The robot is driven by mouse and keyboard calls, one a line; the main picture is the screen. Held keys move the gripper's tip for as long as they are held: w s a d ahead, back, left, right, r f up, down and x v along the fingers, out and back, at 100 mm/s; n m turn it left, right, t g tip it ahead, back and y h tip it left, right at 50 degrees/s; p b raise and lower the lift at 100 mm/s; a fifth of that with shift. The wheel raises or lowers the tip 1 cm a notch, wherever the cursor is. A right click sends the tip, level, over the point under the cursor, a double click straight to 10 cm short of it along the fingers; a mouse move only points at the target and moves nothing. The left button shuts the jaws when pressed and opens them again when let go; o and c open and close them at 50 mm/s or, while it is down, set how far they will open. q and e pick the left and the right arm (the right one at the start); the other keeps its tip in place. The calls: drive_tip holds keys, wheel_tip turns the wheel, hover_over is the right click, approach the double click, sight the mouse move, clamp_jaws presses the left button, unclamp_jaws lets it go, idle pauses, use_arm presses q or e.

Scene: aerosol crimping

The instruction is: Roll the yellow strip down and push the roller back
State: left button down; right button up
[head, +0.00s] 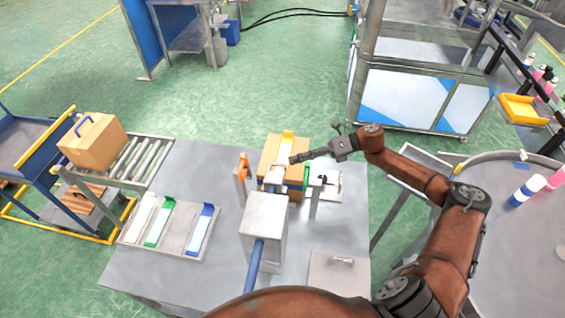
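The yellow strip (287,142) stands out at the top of a cardboard box (269,151) on the grey table, with its lower part running pale down the box. A small pale part that looks like the roller (276,174) sits at the box's near side, above a grey metal housing (264,216) with a blue bar. My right gripper (293,158) reaches in from the right; its fingers look closed together and empty. Its tips are over the box, just below the yellow end and close to the strip; contact cannot be told. My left gripper is out of view.
Posts with an orange part (242,166) and a green part (306,174) flank the box. A tray (176,252) of white, green and blue strips lies left. A roller conveyor (136,160) with another box stands beyond. The table's front right holds a flat plate (339,275).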

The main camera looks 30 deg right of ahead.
drive_tip(key=x, duration=0.5)
drive_tip(key=shift+w+a+p, duration=0.15)
drive_tip(key=shift+a+p, duration=0.1)
drive_tip(key=shift+p, duration=0.05)
drive_tip(key=shift+c, duration=0.5)
clamp_jaws()
